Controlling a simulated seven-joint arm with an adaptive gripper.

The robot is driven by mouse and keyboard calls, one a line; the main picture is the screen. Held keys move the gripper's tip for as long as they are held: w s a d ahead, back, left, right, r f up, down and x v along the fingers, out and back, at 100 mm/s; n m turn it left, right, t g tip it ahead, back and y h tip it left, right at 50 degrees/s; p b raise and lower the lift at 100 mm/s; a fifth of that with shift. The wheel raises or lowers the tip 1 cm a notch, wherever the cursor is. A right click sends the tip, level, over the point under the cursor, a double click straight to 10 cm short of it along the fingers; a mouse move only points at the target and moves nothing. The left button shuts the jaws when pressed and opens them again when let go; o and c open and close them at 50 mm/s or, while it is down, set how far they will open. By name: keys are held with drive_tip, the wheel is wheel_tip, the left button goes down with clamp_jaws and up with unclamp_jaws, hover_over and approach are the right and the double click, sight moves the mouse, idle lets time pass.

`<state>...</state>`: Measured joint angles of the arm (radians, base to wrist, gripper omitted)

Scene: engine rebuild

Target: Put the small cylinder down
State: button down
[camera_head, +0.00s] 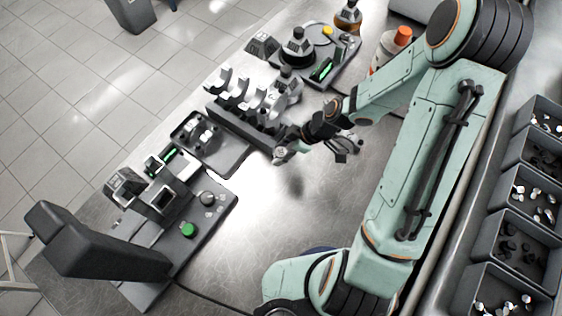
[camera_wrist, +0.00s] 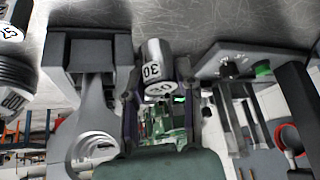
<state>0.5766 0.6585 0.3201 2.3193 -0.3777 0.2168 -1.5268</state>
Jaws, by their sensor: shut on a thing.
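The small cylinder (camera_wrist: 154,54) is bright metal with a white label reading 30, seen in the wrist view. My gripper (camera_wrist: 159,88) is shut on it, with one dark finger on each side. The label faces the camera. In the head view my gripper (camera_head: 284,150) is over the workbench, near the front end of the grey rack. The cylinder is too small there to make out clearly. A soft shadow lies on the bench below the gripper, and I cannot tell the exact gap to the bench.
A tray (camera_head: 228,170) with small parts and a station with a green button (camera_head: 188,230) stand left of my gripper. The rack (camera_head: 240,128) holds several metal parts. Bare bench (camera_head: 290,215) lies in front. Bins (camera_head: 527,243) line the right side.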

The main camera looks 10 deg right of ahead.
sight(281, 168)
drive_tip(key=shift+f, duration=2.6)
drive_tip(key=shift+f, duration=0.15)
drive_tip(key=c, duration=0.8)
unclamp_jaws()
drive_tip(key=v, duration=1.2)
drive_tip(key=s+a+r+m+g+h, duration=0.1)
drive_tip(key=s+r+m+h, duration=0.1)
drive_tip(key=s+r+m, duration=0.4)
drive_tip(key=s+a+r+m+h, duration=0.2)
drive_tip(key=s+r+m+h, duration=0.1)
drive_tip(key=s+r+m, duration=0.4)
drive_tip(key=shift+s+a+r+m+g, duration=0.3)
drive_tip(key=shift+s+a+g, duration=0.1)
drive_tip(key=shift+s, duration=0.75)
